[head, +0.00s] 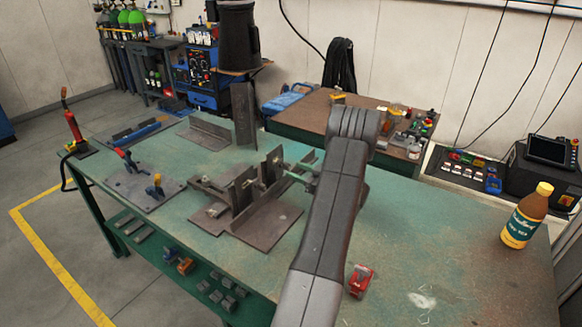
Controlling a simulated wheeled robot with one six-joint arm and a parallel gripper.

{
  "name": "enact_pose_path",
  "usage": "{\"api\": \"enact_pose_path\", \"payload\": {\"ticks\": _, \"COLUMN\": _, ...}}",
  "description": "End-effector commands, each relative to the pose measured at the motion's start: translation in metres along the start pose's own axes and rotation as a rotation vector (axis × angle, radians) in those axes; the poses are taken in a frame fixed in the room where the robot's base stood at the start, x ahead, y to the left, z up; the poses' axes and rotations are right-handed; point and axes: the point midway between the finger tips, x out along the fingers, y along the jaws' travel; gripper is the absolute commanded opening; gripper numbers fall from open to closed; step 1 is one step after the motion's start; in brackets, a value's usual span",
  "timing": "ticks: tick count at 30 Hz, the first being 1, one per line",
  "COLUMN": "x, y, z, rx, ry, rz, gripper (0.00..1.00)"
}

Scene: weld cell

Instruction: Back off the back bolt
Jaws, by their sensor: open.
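A dark steel fixture of upright plates and angle pieces (268,222) stands on the green welding table (420,245), left of my arm. A small light bolt-like part (247,184) shows at its upright plate. A thin greenish rod-like part (293,174) reaches from the back of the fixture toward my arm; I cannot tell if it is the back bolt. My arm rises from the bottom middle and bends over at the top, and my gripper is hidden behind it. Whether it touches the fixture cannot be seen.
A base plate with toggle clamps (145,189) lies at the left, with an angle piece (207,133) behind. A red object (360,280) sits just right of my arm. A brown bottle (526,215) stands at the right. The table between is mostly clear.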

Motion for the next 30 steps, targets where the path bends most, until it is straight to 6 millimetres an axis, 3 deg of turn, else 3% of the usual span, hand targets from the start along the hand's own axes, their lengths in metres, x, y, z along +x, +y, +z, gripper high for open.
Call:
{"api": "enact_pose_path", "payload": {"ticks": 6, "x": 0.027, "y": 0.0, "z": 0.0, "rx": 0.001, "ry": 0.0, "rz": -0.001, "gripper": 0.47}}
{"api": "enact_pose_path", "payload": {"ticks": 17, "x": 0.032, "y": 0.0, "z": 0.001, "rx": 0.001, "ry": 0.0, "rz": 0.0, "gripper": 0.47}}
{"api": "enact_pose_path", "payload": {"ticks": 24, "x": 0.032, "y": 0.0, "z": 0.001, "rx": 0.001, "ry": 0.0, "rz": 0.0, "gripper": 0.03}}
{"api": "enact_pose_path", "payload": {"ticks": 30, "x": 0.032, "y": 0.0, "z": 0.001, "rx": -0.006, "ry": 0.0, "rz": 0.0, "gripper": 0.02}}
